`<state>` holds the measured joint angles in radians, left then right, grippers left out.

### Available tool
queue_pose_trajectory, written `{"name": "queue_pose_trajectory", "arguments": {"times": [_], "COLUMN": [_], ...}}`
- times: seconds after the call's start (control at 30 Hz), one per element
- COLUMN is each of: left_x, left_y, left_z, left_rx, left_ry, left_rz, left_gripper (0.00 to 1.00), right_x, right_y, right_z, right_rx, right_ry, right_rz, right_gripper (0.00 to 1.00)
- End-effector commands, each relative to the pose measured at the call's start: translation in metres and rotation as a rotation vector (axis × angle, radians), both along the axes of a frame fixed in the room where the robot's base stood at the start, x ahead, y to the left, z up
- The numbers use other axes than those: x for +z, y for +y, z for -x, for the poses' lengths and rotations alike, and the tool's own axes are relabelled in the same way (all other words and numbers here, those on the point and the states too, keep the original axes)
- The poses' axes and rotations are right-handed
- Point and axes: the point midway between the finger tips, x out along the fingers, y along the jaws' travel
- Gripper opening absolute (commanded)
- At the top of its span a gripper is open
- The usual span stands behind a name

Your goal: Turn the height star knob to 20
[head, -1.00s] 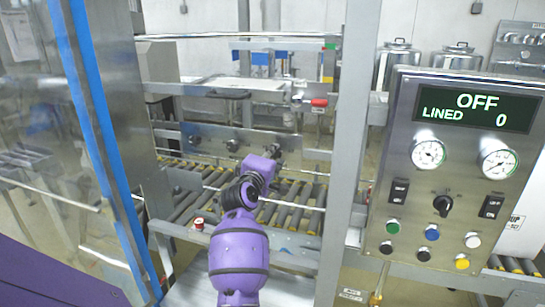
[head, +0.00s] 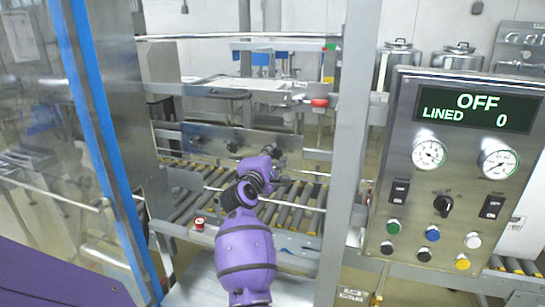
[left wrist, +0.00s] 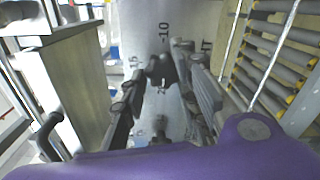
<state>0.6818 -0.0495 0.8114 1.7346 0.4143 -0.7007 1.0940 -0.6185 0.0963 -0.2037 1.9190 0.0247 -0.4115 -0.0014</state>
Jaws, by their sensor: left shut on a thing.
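My left gripper (head: 272,154) is at the steel plate (head: 215,148) behind the roller conveyor, at the plate's right-hand knob. In the left wrist view, the gripper (left wrist: 163,82) has its two dark fingers around a black star knob (left wrist: 160,66) and is shut on it. A mark reading 10 shows on the plate (left wrist: 190,18) beyond the knob; other marks are partly hidden by the fingers, so the knob's setting cannot be read. Two more dark knobs sit on the plate to the left, a middle one (head: 232,146) and a left one (head: 195,140). My right gripper is not in view.
A grey upright post (head: 347,150) stands right of my arm. The control panel (head: 455,175) at the right reads OFF, LINED 0. A clear guard with a blue edge (head: 105,150) stands at the left. Rollers (head: 300,205) lie below the plate.

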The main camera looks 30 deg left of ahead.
Motion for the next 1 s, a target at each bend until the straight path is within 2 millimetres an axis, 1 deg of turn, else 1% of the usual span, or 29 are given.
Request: {"name": "queue_pose_trajectory", "arguments": {"times": [0.03, 0.17, 0.2, 0.3, 0.83, 0.93, 1.0], "left_x": [0.014, 0.015, 0.015, 0.014, 0.005, 0.004, 0.003], "left_y": [0.001, 0.001, 0.001, 0.001, 0.0, -0.002, -0.004], "left_z": [0.0, 0.0, 0.0, 0.0, 0.001, 0.009, 0.019], "left_rx": [0.004, 0.004, 0.004, 0.003, 0.001, 0.002, 0.002], "left_ry": [-0.025, -0.025, -0.025, -0.025, -0.008, -0.009, -0.007], "left_rz": [-0.003, -0.004, -0.004, -0.004, -0.002, -0.002, -0.002], "left_gripper": [0.02, 0.02, 0.3, 0.42, 0.42, 0.42, 0.42], "right_x": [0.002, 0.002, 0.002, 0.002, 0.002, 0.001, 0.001], "right_y": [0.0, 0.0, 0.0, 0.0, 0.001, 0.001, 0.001], "right_z": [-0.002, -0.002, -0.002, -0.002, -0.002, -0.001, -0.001], "right_rx": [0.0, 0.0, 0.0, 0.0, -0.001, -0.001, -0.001], "right_ry": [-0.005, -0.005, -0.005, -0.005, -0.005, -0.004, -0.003], "right_rz": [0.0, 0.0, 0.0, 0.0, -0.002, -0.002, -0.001], "right_gripper": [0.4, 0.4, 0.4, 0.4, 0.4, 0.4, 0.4]}}
